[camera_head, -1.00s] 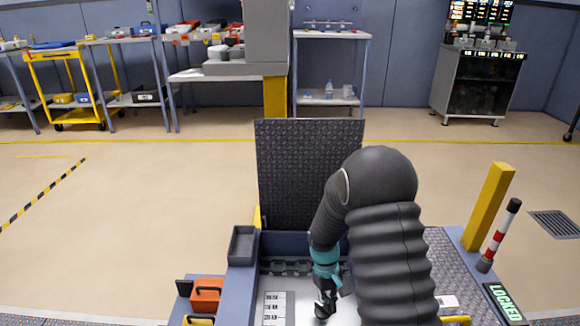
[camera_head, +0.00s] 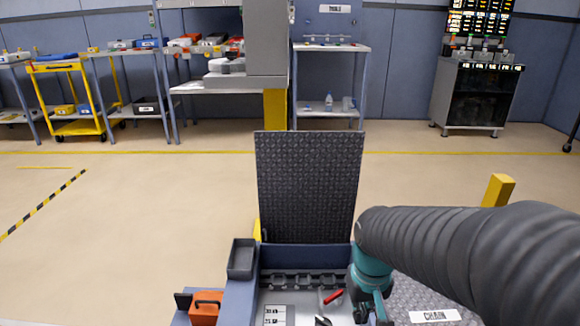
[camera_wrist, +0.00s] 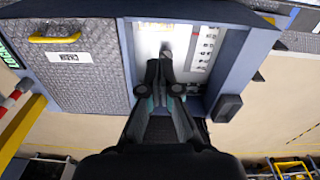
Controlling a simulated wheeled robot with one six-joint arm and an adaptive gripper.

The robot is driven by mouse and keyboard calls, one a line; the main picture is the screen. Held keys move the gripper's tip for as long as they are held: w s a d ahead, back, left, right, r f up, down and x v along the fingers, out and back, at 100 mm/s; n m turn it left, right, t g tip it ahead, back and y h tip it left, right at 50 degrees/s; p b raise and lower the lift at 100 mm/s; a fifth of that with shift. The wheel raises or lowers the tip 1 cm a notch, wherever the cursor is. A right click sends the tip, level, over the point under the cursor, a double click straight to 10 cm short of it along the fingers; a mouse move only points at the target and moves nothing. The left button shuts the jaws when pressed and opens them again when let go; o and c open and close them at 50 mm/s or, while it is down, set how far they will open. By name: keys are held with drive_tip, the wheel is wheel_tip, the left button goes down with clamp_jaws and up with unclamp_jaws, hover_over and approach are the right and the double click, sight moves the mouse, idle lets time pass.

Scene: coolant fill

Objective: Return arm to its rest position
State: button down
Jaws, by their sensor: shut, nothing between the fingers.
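My gripper (camera_head: 372,316) is at the right side of the open blue-framed bay in the head view, its tips cut off by the lower edge. In the wrist view my gripper (camera_wrist: 166,52) is shut and empty, pointing towards the bay's light inner panel. My dark ribbed arm fills the lower right of the head view. The open bay (camera_head: 300,312) has a pale floor with a label. A small red item (camera_head: 333,296) lies inside it, left of my gripper.
A raised dark tread-plate lid (camera_head: 309,187) stands behind the bay. An orange box (camera_head: 206,308) and a dark tray (camera_head: 241,258) are at its left. A yellow post (camera_head: 498,190) stands at right, partly behind my arm. Open floor (camera_head: 150,220) lies left.

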drive_tip(key=s+d+r+m+t, duration=0.1)
drive_tip(key=s+r+t, duration=0.3)
drive_tip(key=s+r, duration=0.4)
drive_tip(key=shift+d+r+t, duration=0.4)
drive_tip(key=shift+r, duration=0.6)
